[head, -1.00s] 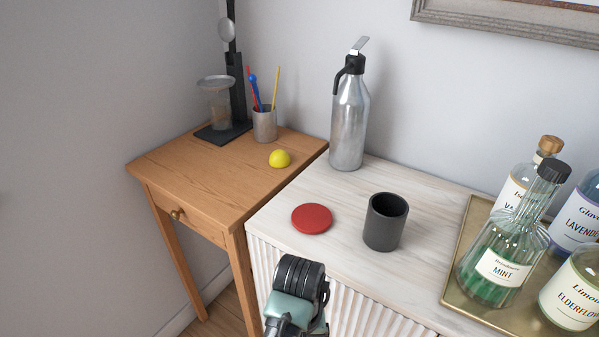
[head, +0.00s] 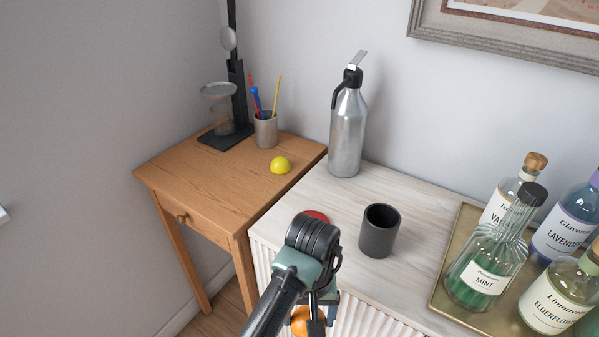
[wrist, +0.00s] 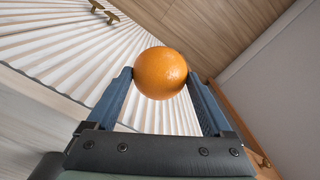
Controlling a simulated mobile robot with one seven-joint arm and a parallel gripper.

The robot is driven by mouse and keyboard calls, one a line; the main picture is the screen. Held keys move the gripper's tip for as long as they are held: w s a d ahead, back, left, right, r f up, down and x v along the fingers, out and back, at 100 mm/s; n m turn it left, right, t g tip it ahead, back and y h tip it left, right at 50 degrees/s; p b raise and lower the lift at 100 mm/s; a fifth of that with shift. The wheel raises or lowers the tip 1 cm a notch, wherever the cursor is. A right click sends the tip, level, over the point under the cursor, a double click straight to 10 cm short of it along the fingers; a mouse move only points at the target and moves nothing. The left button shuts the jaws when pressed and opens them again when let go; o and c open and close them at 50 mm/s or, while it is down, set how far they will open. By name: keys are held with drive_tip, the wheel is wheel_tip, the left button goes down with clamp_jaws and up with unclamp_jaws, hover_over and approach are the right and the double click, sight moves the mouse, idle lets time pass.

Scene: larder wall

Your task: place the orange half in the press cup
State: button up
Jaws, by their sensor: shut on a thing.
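The orange half (wrist: 160,66) shows its rounded, dimpled skin in the wrist view. My gripper (wrist: 160,76) is shut on it, one finger at each side. Its cut face is hidden. In the head view a bit of the orange half (head: 299,321) shows below my wrist, low in front of the cabinet's ribbed front. The press stands far off at the back of the wooden table: a black stand with a shallow press cup (head: 217,89), a rounded metal presser (head: 229,39) above it and a glass below. My gripper is well apart from it.
A yellow lemon half (head: 281,166) and a pencil pot (head: 265,130) are on the wooden table (head: 215,178). The white cabinet top holds a steel siphon (head: 347,130), a dark cup (head: 379,231), a partly hidden red disc (head: 318,215) and a tray (head: 445,262) of bottles.

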drive_tip(key=s+r+p, duration=0.2)
drive_tip(key=shift+s+a+r, duration=0.15)
drive_tip(key=shift+a+r, duration=0.05)
drive_tip(key=shift+r, duration=0.1)
drive_tip(key=s+a+p, duration=0.1)
drive_tip(key=s+p, duration=0.2)
drive_tip(key=s, duration=0.4)
drive_tip(key=shift+f+p, duration=0.4)
drive_tip(key=shift+f, duration=0.05)
